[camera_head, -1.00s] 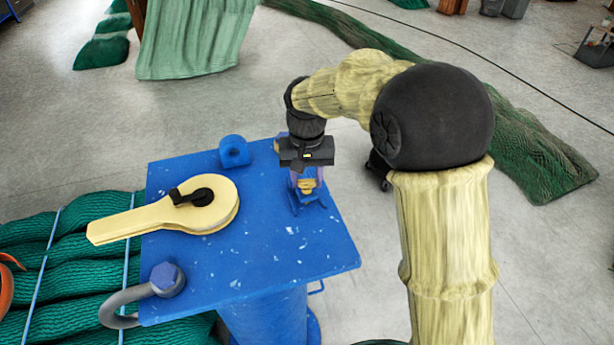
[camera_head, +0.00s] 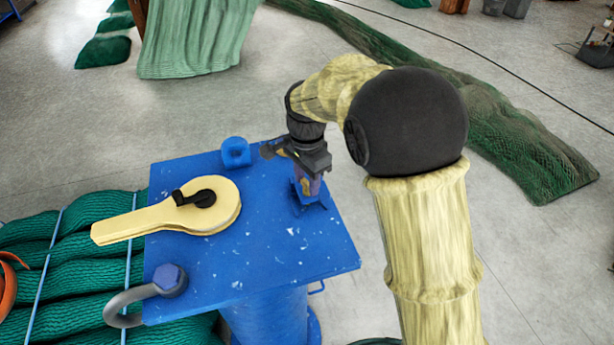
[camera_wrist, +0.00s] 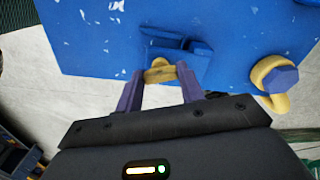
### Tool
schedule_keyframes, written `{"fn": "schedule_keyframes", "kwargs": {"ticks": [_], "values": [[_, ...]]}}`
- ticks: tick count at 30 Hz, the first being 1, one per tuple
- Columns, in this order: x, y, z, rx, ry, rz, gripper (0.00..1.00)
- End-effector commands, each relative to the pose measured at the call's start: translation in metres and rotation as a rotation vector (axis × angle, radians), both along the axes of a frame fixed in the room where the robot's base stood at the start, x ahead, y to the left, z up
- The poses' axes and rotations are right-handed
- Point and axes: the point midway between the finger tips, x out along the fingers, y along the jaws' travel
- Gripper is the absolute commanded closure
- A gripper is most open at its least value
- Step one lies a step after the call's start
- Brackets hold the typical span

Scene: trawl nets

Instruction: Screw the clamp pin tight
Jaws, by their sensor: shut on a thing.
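The clamp is a small blue bracket (camera_wrist: 180,48) near the edge of the blue table top. In the head view it stands at the right edge (camera_head: 311,205), under my gripper. My gripper (camera_wrist: 160,78) points down at it, its two purple fingers on either side of a yellow piece, which I take for the head of the clamp pin (camera_wrist: 159,75). The fingers are shut on it. In the head view my gripper (camera_head: 308,186) shows from the side, its dark body turned at an angle. The pin's shank and thread are hidden, so its depth cannot be told.
A grey shackle (camera_head: 118,309) hangs at the front left corner. A yellow shackle with a purple hex bolt (camera_wrist: 281,78) is right of the clamp in the wrist view.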

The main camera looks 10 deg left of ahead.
Motion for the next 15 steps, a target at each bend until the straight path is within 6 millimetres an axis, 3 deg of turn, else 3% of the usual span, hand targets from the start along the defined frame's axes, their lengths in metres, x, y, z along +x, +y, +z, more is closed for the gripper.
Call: {"fn": "schedule_keyframes", "kwargs": {"ticks": [15], "values": [[0.0039,0.0033,0.0073,0.010,-0.011,-0.488,0.85]]}}
